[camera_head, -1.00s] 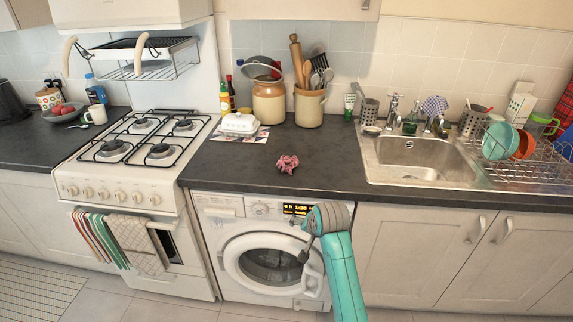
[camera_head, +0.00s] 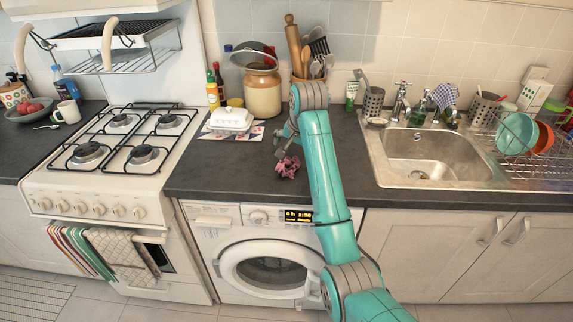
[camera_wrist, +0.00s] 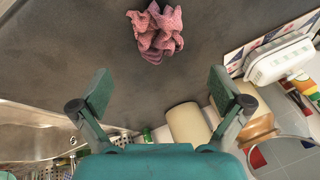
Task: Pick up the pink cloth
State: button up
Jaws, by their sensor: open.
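The pink cloth (camera_head: 287,167) lies crumpled on the dark counter above the washing machine. In the wrist view the cloth (camera_wrist: 156,32) is at the top middle, beyond the fingertips and not between them. My gripper (camera_wrist: 166,88) is open and empty, with its two green fingers spread apart. In the head view my gripper (camera_head: 284,142) is over the counter just above the cloth in the picture, partly hidden by my teal arm. The exact height of the gripper above the cloth is hard to tell.
A white butter dish (camera_head: 231,119) on a patterned mat stands left of the cloth. A brown jar (camera_head: 262,92) and a utensil crock with a rolling pin (camera_head: 294,45) stand behind. The sink (camera_head: 430,155) is to the right. The counter around the cloth is clear.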

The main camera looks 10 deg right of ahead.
aim_at(290, 163)
jog(key=shift+s+x, duration=0.2)
jog(key=shift+x, duration=3.35)
jog(key=shift+f, duration=0.1)
jog(key=c, duration=0.8)
